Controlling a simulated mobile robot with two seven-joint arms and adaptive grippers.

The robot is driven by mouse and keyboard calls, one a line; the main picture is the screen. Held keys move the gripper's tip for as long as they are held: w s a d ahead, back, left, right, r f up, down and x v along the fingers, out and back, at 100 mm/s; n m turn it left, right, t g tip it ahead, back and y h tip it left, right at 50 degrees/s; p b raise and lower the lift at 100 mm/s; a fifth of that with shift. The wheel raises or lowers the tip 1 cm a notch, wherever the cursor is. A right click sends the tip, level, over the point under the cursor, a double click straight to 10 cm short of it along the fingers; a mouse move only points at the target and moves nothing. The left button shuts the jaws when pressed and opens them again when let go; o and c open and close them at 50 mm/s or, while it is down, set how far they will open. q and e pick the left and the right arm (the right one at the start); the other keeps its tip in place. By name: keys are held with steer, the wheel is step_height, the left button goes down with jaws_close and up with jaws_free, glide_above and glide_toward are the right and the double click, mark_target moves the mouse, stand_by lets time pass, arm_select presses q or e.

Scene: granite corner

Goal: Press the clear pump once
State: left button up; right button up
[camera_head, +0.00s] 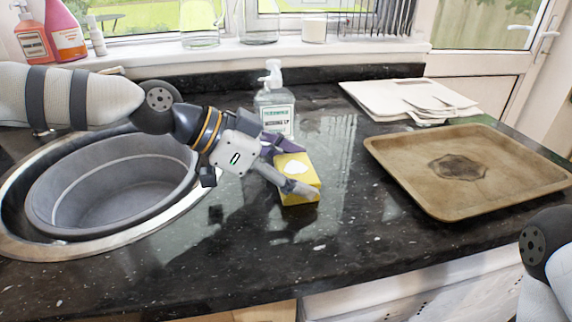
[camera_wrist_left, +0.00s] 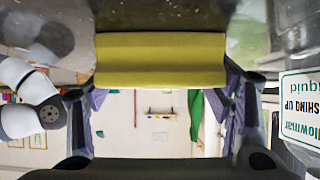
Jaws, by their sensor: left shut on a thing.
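The clear pump bottle (camera_head: 274,106) stands upright on the dark granite counter, with a white pump head and a white label. Part of its label also shows at the right edge of the left wrist view (camera_wrist_left: 301,108). The sponge's yellow face spans the fingers in the left wrist view (camera_wrist_left: 160,60). My right gripper is out of view.
A metal sink with a grey basin (camera_head: 50,200) is at the left. A brown baking tray (camera_head: 400,165) lies at the right, with pale boards (camera_head: 385,98) behind it. Bottles and jars line the windowsill (camera_head: 350,54). The front middle counter is clear.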

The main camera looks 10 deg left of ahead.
arm_select(q)
steer(key=shift+s+d, duration=0.2)
steer(key=shift+s, duration=0.25)
steer(key=o, duration=1.2)
steer(key=shift+w, duration=0.1)
steer(key=v, duration=1.2)
